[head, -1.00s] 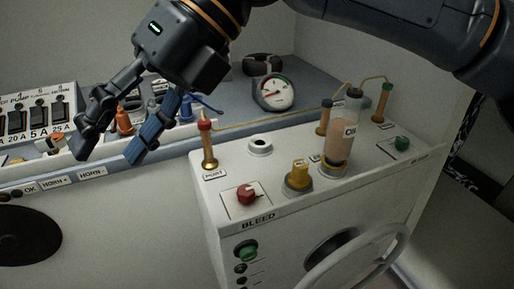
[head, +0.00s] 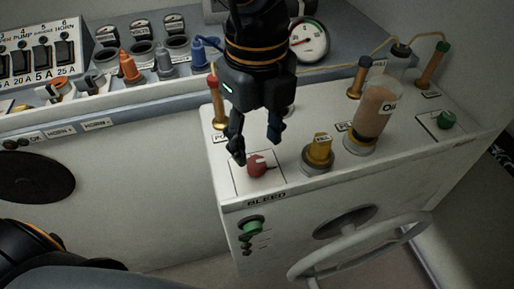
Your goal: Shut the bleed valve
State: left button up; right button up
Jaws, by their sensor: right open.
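The bleed valve is a red knob (head: 259,166) on a square plate on top of the white console, above the BLEED label (head: 267,199). A pale mark shows on the knob's top. My right gripper (head: 256,152) points down just above and around the knob, with its fingers apart. One finger is at the knob's left and the other is behind its right side. I cannot tell whether either finger touches it. My left gripper is not in view.
Right of the knob are a yellow valve (head: 318,151) and an oil bottle (head: 371,112). A red-capped brass fitting (head: 216,105) stands close left of my right gripper. A green knob (head: 446,119) is at the right, and a steering wheel (head: 360,247) sits in front.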

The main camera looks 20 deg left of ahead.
aim_at(257, 161)
jog(key=shift+f, duration=2.1)
jog(key=shift+c, duration=0.4)
grip_shut()
